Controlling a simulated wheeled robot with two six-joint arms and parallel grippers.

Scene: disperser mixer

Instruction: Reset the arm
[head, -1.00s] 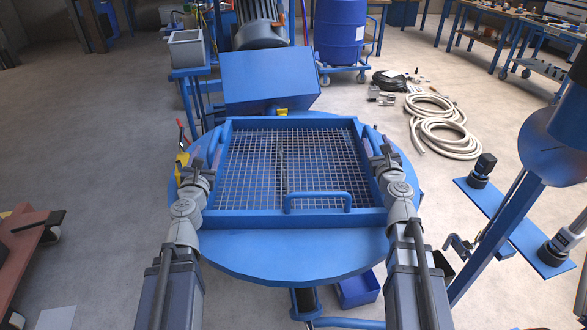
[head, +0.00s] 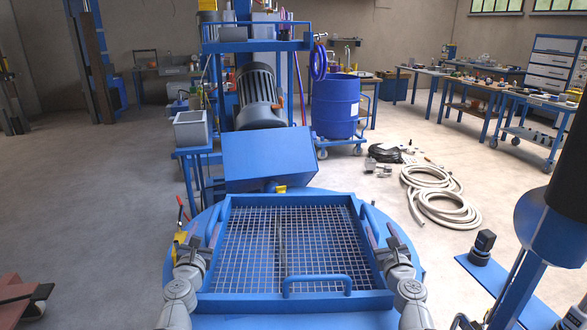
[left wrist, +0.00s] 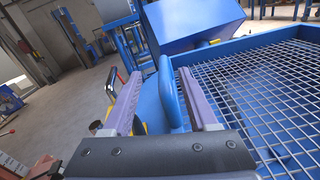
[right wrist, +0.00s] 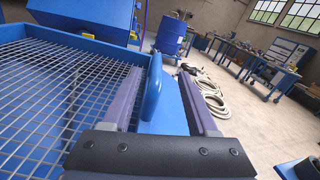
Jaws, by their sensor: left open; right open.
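The blue mixer lid holds a square metal grate (head: 285,245) in a blue frame, with a blue front handle (head: 318,281). A blue side handle (head: 215,228) stands on the frame's left and another (head: 375,222) on its right. My left gripper (head: 197,245) is open at the left side handle; in the left wrist view that handle (left wrist: 170,92) stands between the purple-grey fingers, with gaps visible. My right gripper (head: 384,242) is open at the right side handle; in the right wrist view that handle (right wrist: 152,88) shows between the fingers, nearer the left one. Contact cannot be told.
A blue box housing (head: 268,158) and a dark motor (head: 258,98) stand behind the lid. A blue drum (head: 335,105) is farther back. Pale hoses (head: 440,195) lie on the floor to the right. A blue post (head: 525,255) rises at the right front.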

